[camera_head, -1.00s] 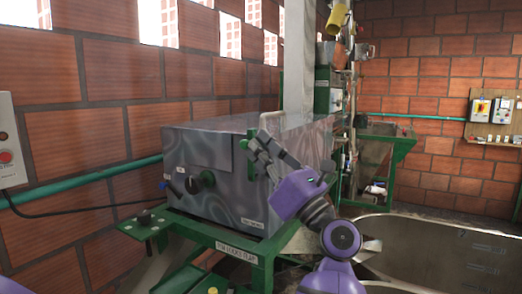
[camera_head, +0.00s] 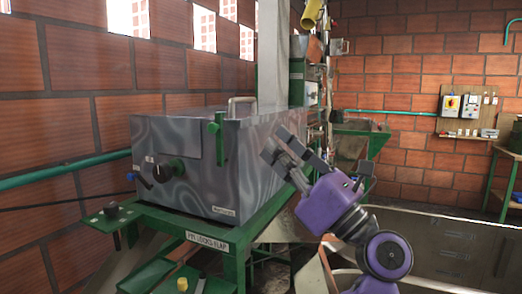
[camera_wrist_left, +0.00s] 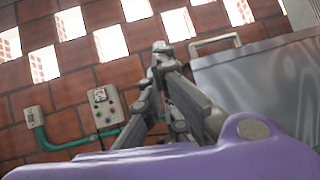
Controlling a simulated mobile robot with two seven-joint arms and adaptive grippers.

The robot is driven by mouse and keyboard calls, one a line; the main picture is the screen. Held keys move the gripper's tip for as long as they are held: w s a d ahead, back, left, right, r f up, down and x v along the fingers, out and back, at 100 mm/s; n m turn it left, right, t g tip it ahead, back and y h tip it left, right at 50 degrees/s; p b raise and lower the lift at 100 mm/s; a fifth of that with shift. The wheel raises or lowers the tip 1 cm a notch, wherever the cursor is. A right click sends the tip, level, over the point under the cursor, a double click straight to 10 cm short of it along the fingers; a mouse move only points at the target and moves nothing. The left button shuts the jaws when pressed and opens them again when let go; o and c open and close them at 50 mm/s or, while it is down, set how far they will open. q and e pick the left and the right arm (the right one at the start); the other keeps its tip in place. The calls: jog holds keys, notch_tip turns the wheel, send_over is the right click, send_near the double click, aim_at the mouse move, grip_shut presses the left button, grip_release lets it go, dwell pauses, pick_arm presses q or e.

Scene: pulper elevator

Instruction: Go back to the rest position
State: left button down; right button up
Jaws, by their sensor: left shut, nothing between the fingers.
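My left gripper (camera_head: 272,144) is raised beside the right side of the grey metal machine box (camera_head: 180,170) in the head view. Its fingers point up and to the left, and it holds nothing. In the left wrist view the gripper's fingers (camera_wrist_left: 160,55) come together at their tips with nothing between them. The box's lid handle (camera_head: 242,107) stands at its top, and it also shows in the left wrist view (camera_wrist_left: 214,44). A green lever (camera_head: 215,138) is on the box's front corner. My right gripper is not in view.
The box rests on a green frame (camera_head: 205,243) with a label. A large metal tank (camera_head: 460,245) lies at the right, behind my arm. A brick wall (camera_head: 60,130) with a green pipe (camera_head: 70,170) runs along the left. A switch board (camera_head: 467,112) hangs on the far wall.

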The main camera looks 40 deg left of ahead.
pick_arm(q)
jog(key=shift+d, duration=0.5)
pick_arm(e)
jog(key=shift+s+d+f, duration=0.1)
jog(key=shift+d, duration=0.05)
